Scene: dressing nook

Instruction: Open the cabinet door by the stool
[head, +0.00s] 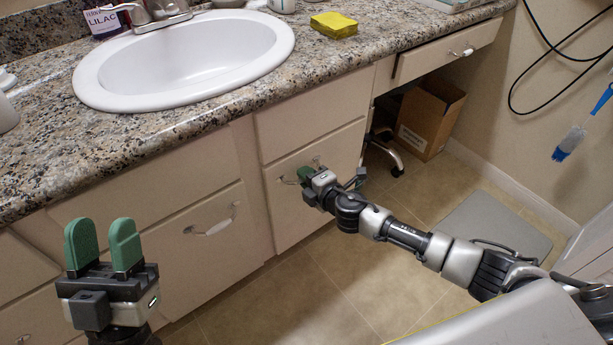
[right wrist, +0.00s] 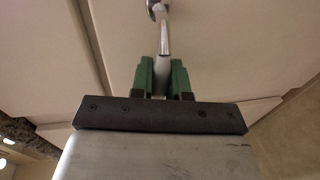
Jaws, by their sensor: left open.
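The cabinet door (head: 325,155) nearest the stool is a cream panel below the counter, and it looks closed. Its curved metal handle (head: 290,181) is partly hidden by my right gripper (head: 310,178). In the right wrist view, the handle (right wrist: 164,45) runs down between the green fingers of my right gripper (right wrist: 162,78), which look closed on it. The stool (head: 388,152) shows only as a metal foot with casters in the knee space, the rest hidden by the counter. My left gripper (head: 102,246) is open and empty at the lower left, apart from the cabinets.
Another cabinet front with a handle (head: 212,228) lies left of the door. The granite counter (head: 330,55) overhangs, with a sink (head: 185,55) and yellow sponge (head: 334,25). A cardboard box (head: 430,115) stands in the knee space. A grey mat (head: 495,225) lies on the otherwise mostly clear tiled floor.

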